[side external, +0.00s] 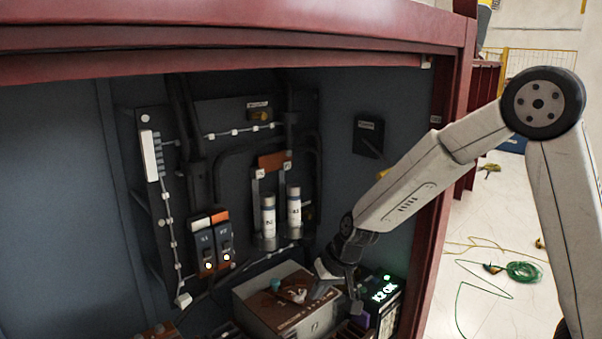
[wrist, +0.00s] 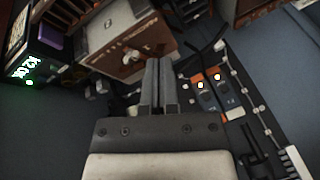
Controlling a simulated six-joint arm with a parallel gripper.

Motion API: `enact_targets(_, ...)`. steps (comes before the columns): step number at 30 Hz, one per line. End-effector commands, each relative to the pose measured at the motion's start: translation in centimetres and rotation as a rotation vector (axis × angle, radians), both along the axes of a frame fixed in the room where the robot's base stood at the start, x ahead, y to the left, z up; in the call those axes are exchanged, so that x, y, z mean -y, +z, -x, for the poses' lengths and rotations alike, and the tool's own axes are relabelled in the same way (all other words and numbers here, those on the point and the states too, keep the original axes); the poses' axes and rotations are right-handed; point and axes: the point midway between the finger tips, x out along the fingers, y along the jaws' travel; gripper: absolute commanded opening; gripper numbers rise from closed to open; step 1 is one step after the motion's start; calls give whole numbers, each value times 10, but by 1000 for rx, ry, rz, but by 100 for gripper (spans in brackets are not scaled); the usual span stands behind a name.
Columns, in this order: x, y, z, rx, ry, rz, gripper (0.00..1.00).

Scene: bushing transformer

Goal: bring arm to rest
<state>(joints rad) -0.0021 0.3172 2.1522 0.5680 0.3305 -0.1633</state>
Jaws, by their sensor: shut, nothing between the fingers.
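My gripper (side external: 338,283) is inside the open cabinet, low and near the box with the lit green display. In the wrist view my gripper (wrist: 158,62) has its two fingers together with nothing between them. A brown and grey box (side external: 290,305) stands at the cabinet bottom just left of my gripper in the side view. It also shows beyond the fingertips in the wrist view (wrist: 130,40). Whether the fingers touch the box cannot be told.
The display box (side external: 386,294) stands close right of my gripper. Two white cylinders (side external: 293,212) and two switches with lit lamps (side external: 222,240) are on the back panel. The red cabinet frame (side external: 428,235) edges the opening. Cables (side external: 520,271) lie on the floor outside.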

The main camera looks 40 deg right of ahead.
Motion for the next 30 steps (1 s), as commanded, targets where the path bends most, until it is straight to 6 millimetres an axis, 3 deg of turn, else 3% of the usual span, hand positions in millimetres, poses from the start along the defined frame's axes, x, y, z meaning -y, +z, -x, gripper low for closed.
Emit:
enact_targets(6,14,0,72,-60,143,135,0)
enact_targets(13,27,-4,129,-108,263,244,0)
enact_targets(19,32,-7,147,-123,304,280,0)
enact_targets(30,32,-7,147,-124,307,282,0)
